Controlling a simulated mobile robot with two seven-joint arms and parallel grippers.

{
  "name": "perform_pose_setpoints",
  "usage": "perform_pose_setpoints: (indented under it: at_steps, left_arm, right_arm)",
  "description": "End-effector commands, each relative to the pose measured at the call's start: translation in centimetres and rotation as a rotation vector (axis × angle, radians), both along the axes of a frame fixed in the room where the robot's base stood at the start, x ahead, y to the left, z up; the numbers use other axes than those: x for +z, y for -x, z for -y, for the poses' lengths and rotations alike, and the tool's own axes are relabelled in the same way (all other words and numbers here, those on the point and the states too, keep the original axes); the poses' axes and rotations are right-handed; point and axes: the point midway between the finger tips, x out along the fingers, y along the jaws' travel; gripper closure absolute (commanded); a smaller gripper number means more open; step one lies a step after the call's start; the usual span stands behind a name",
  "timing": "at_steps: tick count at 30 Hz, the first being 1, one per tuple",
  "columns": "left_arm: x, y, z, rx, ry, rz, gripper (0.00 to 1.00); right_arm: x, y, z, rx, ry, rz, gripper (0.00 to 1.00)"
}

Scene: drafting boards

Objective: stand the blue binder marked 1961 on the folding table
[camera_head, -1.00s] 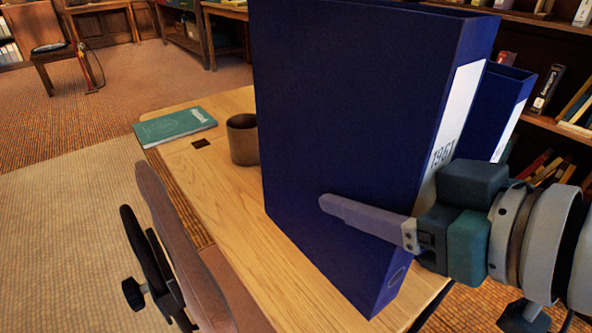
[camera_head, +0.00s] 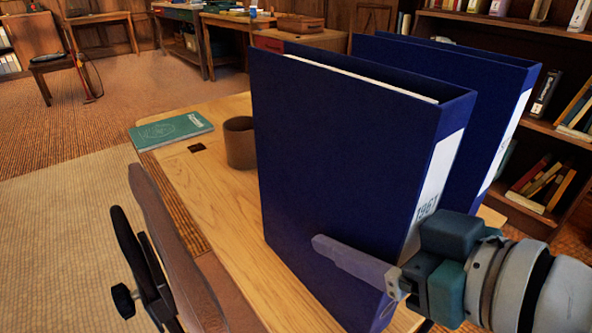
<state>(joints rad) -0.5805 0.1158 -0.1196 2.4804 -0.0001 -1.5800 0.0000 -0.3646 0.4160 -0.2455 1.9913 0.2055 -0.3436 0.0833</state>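The blue binder marked 1961 (camera_head: 345,165) stands upright over the pale wooden table (camera_head: 215,200), its labelled spine facing right. Its lower corner runs to the bottom edge of the picture, and I cannot tell whether its base touches the table. My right gripper (camera_head: 345,258) comes in from the right and is shut on the binder low at its spine edge. One finger lies flat across the near cover; the other finger is hidden behind the binder. My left gripper is not in view.
A second blue binder (camera_head: 480,90) stands upright just behind the first. A brown mug (camera_head: 239,145) is close to the binder's left edge. A green book (camera_head: 171,130) lies at the table's far left corner. A chair (camera_head: 160,235) is at the table's left side. Bookshelves (camera_head: 560,130) are at the right.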

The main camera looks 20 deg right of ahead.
Motion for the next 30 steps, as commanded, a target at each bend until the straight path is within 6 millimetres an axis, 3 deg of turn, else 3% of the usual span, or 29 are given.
perform_pose_setpoints:
  at_steps: [4, 14, 30]
  left_arm:
    - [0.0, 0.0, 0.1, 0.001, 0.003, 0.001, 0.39]
    - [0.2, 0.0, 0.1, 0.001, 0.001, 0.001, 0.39]
    - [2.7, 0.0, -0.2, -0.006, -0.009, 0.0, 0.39]
  right_arm:
    - [0.0, 0.0, 0.0, 0.0, 0.0, 0.0, 0.08]
    - [0.3, 0.3, 0.1, 0.0, 0.0, -0.001, 0.08]
    - [4.0, 8.5, 3.0, 0.001, 0.0, -0.004, 0.08]
